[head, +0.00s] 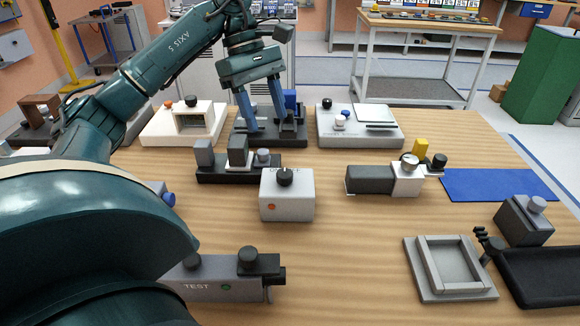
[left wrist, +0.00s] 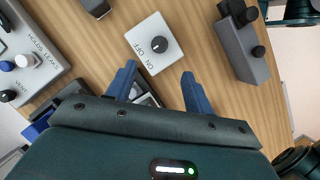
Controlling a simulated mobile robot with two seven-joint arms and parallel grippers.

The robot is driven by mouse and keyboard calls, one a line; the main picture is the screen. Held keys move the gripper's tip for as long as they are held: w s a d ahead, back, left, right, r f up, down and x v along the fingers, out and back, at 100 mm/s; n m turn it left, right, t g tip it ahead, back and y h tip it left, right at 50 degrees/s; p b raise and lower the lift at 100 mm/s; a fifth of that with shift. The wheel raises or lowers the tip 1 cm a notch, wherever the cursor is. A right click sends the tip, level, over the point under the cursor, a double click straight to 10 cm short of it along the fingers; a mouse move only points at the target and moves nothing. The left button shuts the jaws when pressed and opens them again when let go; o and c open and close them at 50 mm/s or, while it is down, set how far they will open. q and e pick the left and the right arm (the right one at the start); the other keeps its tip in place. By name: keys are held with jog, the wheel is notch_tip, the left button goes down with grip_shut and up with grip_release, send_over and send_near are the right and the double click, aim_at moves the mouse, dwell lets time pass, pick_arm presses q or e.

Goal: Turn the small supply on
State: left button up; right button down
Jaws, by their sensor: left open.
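The small supply (head: 288,197) looks to be the light grey box with a black knob on top and a small orange-red spot on its front. It stands on the wooden table near the middle. In the left wrist view the box (left wrist: 147,58) shows ON and OFF lettering beside the round black knob (left wrist: 159,44). I cannot clearly tell which word the knob points to. My left gripper (head: 264,118) is open and empty, with blue fingers pointing down, behind the box in the head view. In the left wrist view the box lies just beyond the fingertips (left wrist: 158,71). My right gripper is out of view.
A black fixture (head: 210,172) stands left of the box, a grey-and-white unit (head: 370,180) right. White and dark units line the back. A TEST box (head: 225,290) is front left, a square frame (head: 428,290) front right.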

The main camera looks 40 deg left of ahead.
aim_at(284, 173)
pick_arm(q)
jog(key=b+x, duration=0.1)
jog(key=x, duration=1)
jog(key=shift+d+f+b, duration=0.15)
jog(key=shift+f+b, duration=0.05)
jog(key=shift+b, duration=0.15)
jog(key=c, duration=1)
